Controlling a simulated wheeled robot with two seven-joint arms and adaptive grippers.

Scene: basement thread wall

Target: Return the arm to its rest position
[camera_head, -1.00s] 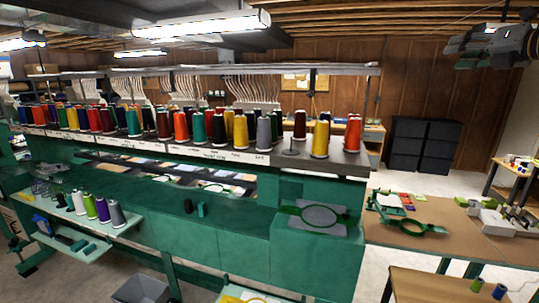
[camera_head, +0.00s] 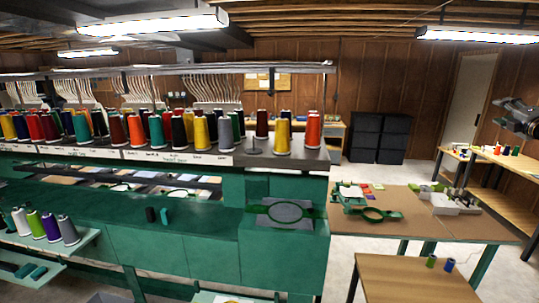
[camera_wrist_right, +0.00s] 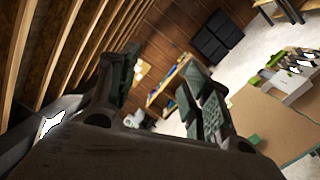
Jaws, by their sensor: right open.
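My right gripper (camera_head: 522,112) shows at the right edge of the head view, raised in the air and partly cut off by the frame. In the right wrist view its two fingers (camera_wrist_right: 165,90) stand well apart with nothing between them, so it is open and empty. It is high up, apart from the thread rack and the tables. My left gripper is not in the head view.
A green machine (camera_head: 190,250) carries a shelf of several thread cones (camera_head: 200,132). A brown table (camera_head: 400,230) holds a green hoop (camera_head: 375,214) and boxes. A smaller wooden table (camera_head: 410,280) stands in front with two spools. Black cabinets (camera_head: 378,138) stand at the back.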

